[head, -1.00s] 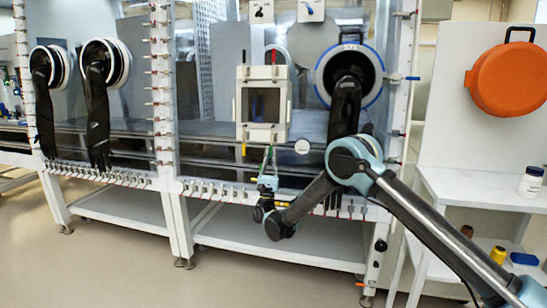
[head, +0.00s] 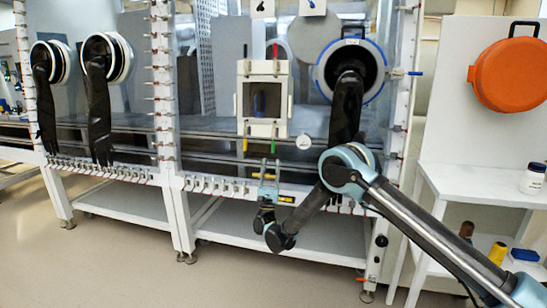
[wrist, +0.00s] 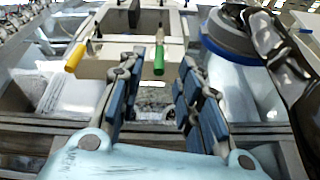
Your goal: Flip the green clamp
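The green clamp (head: 276,145) hangs handle-down at the lower right edge of the pale square door frame on the glovebox front. The wrist view shows its green handle (wrist: 159,60) pointing toward me, between and beyond my fingertips. My gripper (head: 270,164) is just below the clamp in the head view, its fingers pointing up. In the wrist view my gripper (wrist: 160,72) is open, with blue-padded fingers on either side and nothing held. The fingers look apart from the handle.
A yellow-handled clamp (head: 245,145) hangs at the frame's lower left, and a red one (head: 275,51) stands at its top. A round glove port (head: 350,70) with a black glove (head: 346,110) is close on the right. Rails cross the front below the door.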

